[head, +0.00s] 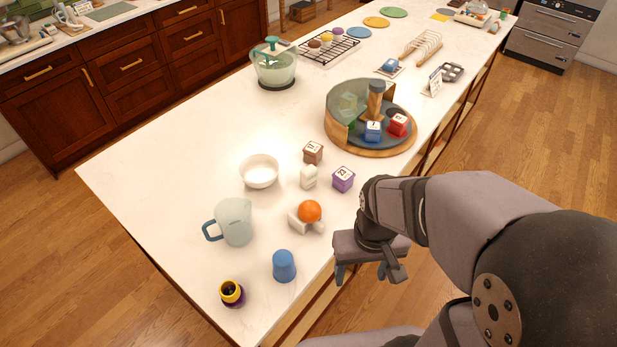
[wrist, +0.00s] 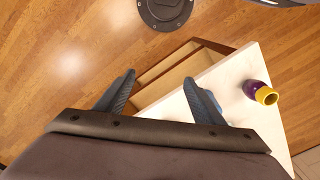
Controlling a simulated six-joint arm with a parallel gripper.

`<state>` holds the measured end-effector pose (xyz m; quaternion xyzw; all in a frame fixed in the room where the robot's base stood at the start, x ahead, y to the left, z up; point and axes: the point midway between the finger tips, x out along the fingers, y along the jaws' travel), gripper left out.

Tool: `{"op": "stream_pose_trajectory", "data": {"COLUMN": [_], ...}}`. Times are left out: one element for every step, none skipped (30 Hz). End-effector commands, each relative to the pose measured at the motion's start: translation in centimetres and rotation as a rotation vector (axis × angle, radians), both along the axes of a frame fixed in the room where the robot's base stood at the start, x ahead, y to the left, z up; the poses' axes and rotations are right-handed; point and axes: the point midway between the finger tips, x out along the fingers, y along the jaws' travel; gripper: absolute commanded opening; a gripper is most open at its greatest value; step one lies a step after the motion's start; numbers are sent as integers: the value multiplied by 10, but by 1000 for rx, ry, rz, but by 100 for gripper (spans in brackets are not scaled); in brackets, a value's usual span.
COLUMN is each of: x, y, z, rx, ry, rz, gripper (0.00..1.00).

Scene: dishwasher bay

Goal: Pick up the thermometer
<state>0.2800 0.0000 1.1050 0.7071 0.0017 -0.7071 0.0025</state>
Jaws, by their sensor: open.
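I cannot make out a thermometer in either view. My gripper (head: 361,274) hangs past the right edge of the white island in the head view, with its fingers pointing down. In the wrist view my gripper (wrist: 159,82) shows two blue fingers spread apart with nothing between them. Below it are the wooden floor and the island's corner. A small purple cup-like item with a yellow rim (wrist: 262,93) is on the island top, to the right of the fingers; it also shows in the head view (head: 231,293).
On the island top (head: 150,170) stand a blue cup (head: 284,266), a pale jug (head: 235,222), a white bowl (head: 259,171), an orange ball on a white stand (head: 310,211), numbered cubes (head: 343,179) and a round divided tray (head: 340,142). The left edge is clear.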

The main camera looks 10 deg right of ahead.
Motion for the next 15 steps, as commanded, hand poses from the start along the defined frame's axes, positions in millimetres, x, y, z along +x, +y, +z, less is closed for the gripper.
{"op": "stream_pose_trajectory", "data": {"x": [0, 0, 2, 3, 5, 9, 13, 19, 27, 34, 42, 54, 64, 74, 89], "y": [0, 0, 0, 0, 1, 1, 1, 2, 3, 3, 4, 5, 6, 7, 9], "z": [0, 0, 0, -1, -1, -2, -2, -2, -4, -4, -5, -6, -7, -8, -10], "rx": [0, 0, 1, 1, 2, 4, 6, 8, 12, 16, 21, 28, 34, 42, 54], "ry": [0, 0, -1, -2, -4, -6, -9, -13, -17, -22, -27, -35, -41, -47, -54], "rz": [0, -2, -9, -17, -29, -53, -76, -106, -153, -196, -244, -316, -374, -437, -528], "gripper": [62, 62, 62, 62, 62, 62, 62, 62, 62, 62, 62, 62, 62, 62, 62]}}
